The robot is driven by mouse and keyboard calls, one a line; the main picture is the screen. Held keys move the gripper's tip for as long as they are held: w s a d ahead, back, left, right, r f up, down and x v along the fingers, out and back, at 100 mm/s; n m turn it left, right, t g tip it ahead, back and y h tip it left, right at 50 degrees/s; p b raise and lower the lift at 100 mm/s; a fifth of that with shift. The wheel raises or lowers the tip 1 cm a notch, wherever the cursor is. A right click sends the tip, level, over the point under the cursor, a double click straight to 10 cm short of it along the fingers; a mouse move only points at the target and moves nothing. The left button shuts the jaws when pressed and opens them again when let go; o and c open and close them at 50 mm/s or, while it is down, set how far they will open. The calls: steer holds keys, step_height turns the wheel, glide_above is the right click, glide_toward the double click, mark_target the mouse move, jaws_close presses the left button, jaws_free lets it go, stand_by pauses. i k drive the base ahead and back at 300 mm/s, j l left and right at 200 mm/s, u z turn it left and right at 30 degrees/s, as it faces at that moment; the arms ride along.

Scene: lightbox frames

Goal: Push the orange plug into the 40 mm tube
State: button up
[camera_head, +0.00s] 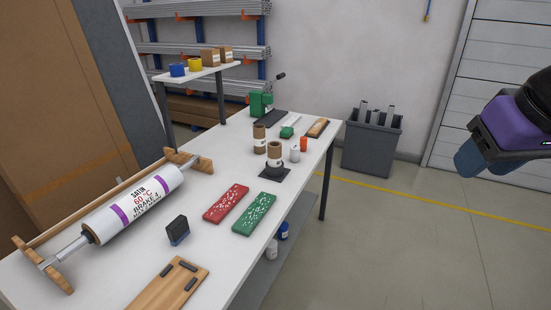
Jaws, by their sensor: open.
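In the head view, a small orange cylinder (303,144), which looks like the orange plug, stands on the table toward its far right edge. Left of it stand two brown cardboard tubes: a rear tube (259,138) and a front tube (274,150), the front one upright in a dark base. Their labels are too small to read, so I cannot tell which is the 40 mm tube. My gripper (484,160), purple and black with dark blue fingers, hangs over the floor at the right, well away from the table. It is open and I see nothing held in it.
A white cylinder (295,153) stands between plug and front tube. The white table (215,255) also bears a red speckled tray (226,203), a green speckled tray (254,214) and a large roller (135,207). A grey bin (371,145) stands behind; the floor at right is clear.

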mark_target(275, 159)
steer(key=i+l+u, duration=0.1)
steer(key=i+l, duration=0.2)
steer(key=i+l+u, duration=0.1)
steer(key=i+l, duration=0.2)
steer(key=i+l+u, duration=0.1)
steer(key=i+l, duration=0.25)
steer(key=i+l+u, duration=0.15)
steer(key=i+l, duration=0.15)
steer(key=i+l+u, duration=0.1)
steer(key=i+l, duration=0.2)
steer(key=l, duration=0.2)
steer(key=i+l+u, duration=0.1)
steer(key=i+l, duration=0.15)
steer(key=l, duration=0.15)
steer(key=i+l+u, duration=0.1)
steer(key=i+l, duration=0.15)
steer(key=l, duration=0.2)
steer(key=i+l+u, duration=0.1)
steer(key=i+l, duration=0.15)
steer(key=l, duration=0.2)
